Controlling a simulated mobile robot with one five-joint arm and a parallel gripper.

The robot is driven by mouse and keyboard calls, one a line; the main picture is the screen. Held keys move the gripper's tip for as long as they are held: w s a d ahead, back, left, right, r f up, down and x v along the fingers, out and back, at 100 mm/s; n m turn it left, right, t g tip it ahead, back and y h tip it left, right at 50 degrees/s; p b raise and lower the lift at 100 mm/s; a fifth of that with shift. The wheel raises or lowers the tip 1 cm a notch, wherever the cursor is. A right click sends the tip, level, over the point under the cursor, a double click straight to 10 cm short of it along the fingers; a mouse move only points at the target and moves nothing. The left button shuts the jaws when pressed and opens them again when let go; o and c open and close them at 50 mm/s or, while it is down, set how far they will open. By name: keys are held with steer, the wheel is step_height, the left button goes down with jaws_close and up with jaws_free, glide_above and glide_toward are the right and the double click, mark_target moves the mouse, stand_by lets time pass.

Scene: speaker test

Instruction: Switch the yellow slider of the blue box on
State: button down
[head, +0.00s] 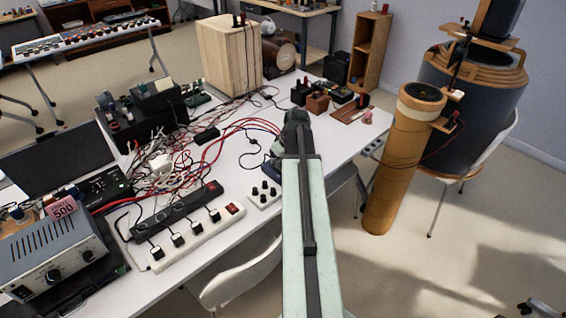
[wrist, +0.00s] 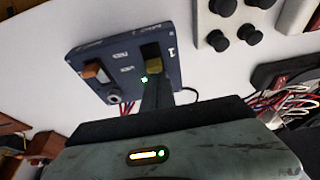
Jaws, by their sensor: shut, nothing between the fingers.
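The blue box (wrist: 88,57) lies on the white table in the wrist view, its panel facing the camera. Its yellow slider (wrist: 154,64) sits in a dark slot on the right of the panel. A small green light (wrist: 144,78) glows beside the slot. My gripper (wrist: 155,80) is shut and empty, its tips right by the slider's near end; I cannot tell if they touch. An orange-brown switch (wrist: 92,71) and a round knob (wrist: 113,97) are on the panel's left. In the head view, my arm hides most of the blue box (head: 269,172).
A power strip (head: 197,237), tangled red cables (head: 225,135) and a grey power supply (head: 55,255) lie further left. The wooden speaker (head: 230,55) stands behind.

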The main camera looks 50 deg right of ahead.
steer(key=shift+s+a, duration=0.1)
steer(key=shift+s, duration=1.15)
steer(key=shift+r, duration=0.1)
steer(key=p+v, duration=0.9)
steer(key=shift+r, duration=0.45)
